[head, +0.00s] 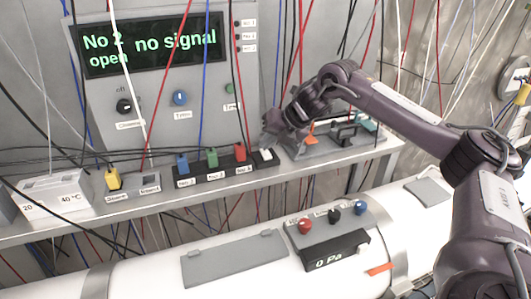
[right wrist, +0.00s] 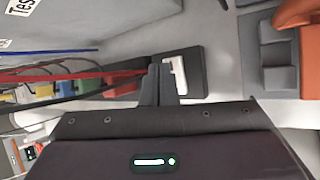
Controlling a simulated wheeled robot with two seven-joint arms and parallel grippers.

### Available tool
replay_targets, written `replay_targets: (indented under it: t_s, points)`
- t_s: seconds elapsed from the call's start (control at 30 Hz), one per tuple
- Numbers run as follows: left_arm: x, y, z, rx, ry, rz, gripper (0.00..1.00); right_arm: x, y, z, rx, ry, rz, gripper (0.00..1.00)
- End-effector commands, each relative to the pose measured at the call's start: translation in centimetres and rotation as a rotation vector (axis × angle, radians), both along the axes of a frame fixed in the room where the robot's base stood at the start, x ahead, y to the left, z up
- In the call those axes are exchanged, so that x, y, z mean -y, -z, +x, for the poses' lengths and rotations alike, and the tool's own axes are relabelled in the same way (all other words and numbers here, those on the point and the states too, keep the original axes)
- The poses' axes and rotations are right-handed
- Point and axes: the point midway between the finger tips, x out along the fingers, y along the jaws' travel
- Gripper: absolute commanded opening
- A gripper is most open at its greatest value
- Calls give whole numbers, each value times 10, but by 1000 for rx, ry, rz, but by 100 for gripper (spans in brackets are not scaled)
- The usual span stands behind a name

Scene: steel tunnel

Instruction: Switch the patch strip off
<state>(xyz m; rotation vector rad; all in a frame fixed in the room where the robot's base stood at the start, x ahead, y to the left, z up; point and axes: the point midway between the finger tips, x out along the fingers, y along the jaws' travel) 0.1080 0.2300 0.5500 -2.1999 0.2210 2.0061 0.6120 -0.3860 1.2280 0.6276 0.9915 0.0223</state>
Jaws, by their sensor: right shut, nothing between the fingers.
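The patch strip (head: 221,167) is a dark bar on the grey shelf, holding a blue plug (head: 182,163), a green plug (head: 211,158) and a red plug (head: 239,152). A white rocker switch (head: 265,156) sits at its right end. It also shows in the right wrist view as a white rocker (right wrist: 177,75) in the dark strip end (right wrist: 196,72). My right gripper (head: 268,142) is shut and empty, its fingertips (right wrist: 163,72) right at the rocker; I cannot tell if they touch it. The rocker's position is unclear. My left gripper is not in view.
A display (head: 150,45) reads "No 2 open" and "no signal". Many cables hang in front of the panel. A yellow plug (head: 113,179) stands left on the shelf; a grey fixture with an orange part (head: 311,127) stands right. A white pipe (head: 150,280) runs below.

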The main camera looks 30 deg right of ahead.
Motion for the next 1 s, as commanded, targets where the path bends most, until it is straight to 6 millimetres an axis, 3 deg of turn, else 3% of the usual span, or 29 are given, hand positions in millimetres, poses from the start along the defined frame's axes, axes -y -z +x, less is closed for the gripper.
replay_targets:
  t_s: [0.43,1.0]
  points:
    - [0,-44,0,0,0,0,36,1,-47,6,2,1,0,0]
    - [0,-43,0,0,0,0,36,2,-47,7,3,0,1,0]
